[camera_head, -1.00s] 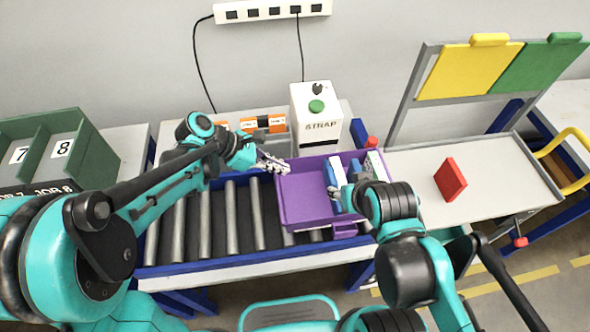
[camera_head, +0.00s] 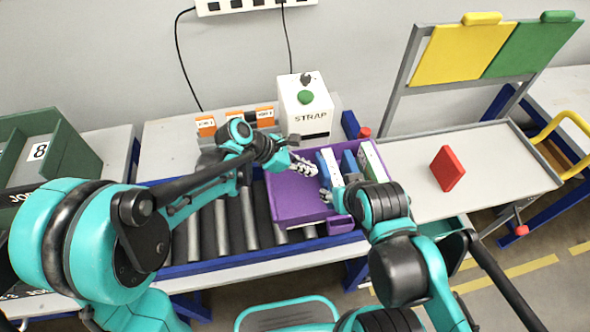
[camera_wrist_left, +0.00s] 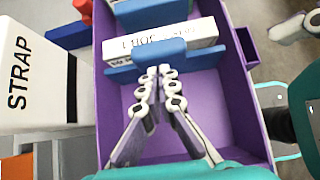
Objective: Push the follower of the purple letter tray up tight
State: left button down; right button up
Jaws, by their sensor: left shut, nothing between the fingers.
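The purple letter tray (camera_head: 290,205) lies on the roller conveyor; its rim also shows in the left wrist view (camera_wrist_left: 248,115). Its follower, a blue plate (camera_wrist_left: 205,58), stands across the tray against a white lettered block (camera_wrist_left: 195,35). The follower shows in the head view (camera_head: 324,165), partly hidden by grippers. My left gripper (camera_head: 314,170) is shut and empty, inside the tray on the follower's open side. In the left wrist view its fingertips (camera_wrist_left: 158,70) overlap the plate; contact cannot be told. My right gripper (camera_head: 326,195) is at the tray's front side, its fingers mostly hidden.
The white STRAP box (camera_head: 305,105) stands behind the tray. A second blue block (camera_wrist_left: 150,15) is beyond the lettered block. A red block (camera_head: 448,168) lies on the grey table at right. Green bins (camera_head: 50,150) stand at left. The tray's near half is empty.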

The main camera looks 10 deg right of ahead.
aim_at(323, 167)
pick_arm(q)
jog(key=shift+d, duration=0.25)
jog(key=shift+w+d, duration=0.1)
jog(key=shift+d, duration=1.7)
jog(key=shift+a, duration=0.1)
